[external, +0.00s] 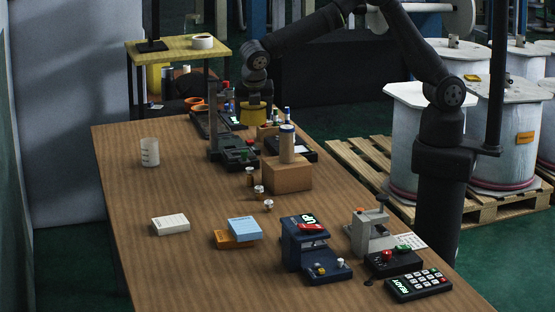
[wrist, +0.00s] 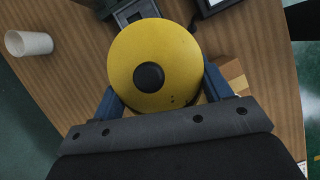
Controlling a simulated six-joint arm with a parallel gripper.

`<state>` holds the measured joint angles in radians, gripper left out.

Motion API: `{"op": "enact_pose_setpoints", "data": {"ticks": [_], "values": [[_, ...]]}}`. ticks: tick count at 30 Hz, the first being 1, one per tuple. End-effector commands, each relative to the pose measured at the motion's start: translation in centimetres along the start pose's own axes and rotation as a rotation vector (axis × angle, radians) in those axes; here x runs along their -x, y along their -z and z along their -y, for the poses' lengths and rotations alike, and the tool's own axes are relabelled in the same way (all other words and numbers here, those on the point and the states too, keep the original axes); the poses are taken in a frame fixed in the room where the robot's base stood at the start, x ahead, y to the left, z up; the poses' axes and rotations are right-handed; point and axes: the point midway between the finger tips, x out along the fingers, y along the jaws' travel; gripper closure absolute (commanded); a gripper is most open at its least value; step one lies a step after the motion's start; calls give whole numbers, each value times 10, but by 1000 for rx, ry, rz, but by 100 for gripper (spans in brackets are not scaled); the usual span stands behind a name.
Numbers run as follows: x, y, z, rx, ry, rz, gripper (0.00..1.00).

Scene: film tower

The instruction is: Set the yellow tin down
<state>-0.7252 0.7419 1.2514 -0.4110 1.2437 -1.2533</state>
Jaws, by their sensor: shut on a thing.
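The yellow tin (wrist: 175,45) fills the middle of the wrist view, its round yellow face with a black centre turned to the camera. My gripper (wrist: 161,88) is shut on it, with a blue finger at each side. In the external view the yellow tin (external: 252,117) hangs low under my gripper (external: 254,103), near the devices at the far part of the table. I cannot tell whether its hidden underside touches anything.
A wooden block (external: 287,178) bears an upright cylinder (external: 287,146) close by. A grey device with a post (external: 232,152) stands just left of it. A white cup (external: 149,152) stands at the left. Small spools (external: 259,191) lie nearer. The left-middle tabletop (external: 190,185) is clear.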

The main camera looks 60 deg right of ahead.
Motion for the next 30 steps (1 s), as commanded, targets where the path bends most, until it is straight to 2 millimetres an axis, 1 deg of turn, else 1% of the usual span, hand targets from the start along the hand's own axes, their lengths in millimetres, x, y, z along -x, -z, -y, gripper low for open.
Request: {"op": "enact_pose_setpoints", "data": {"ticks": [1,5,6,8,9,12,15,18,21,30], "values": [[0,-5,21,-51,22,0,61],[-4,-14,74,-191,80,-1,61],[-5,-16,91,-233,97,0,61],[-7,-19,115,-296,122,0,61],[-9,-21,131,-336,139,-1,61],[-13,-25,166,-423,174,-1,61],[-16,-28,195,-491,204,-1,61],[-19,-30,217,-544,226,0,61],[-21,-31,234,-585,241,-1,61],[-25,-33,267,-660,273,-1,61]]}}
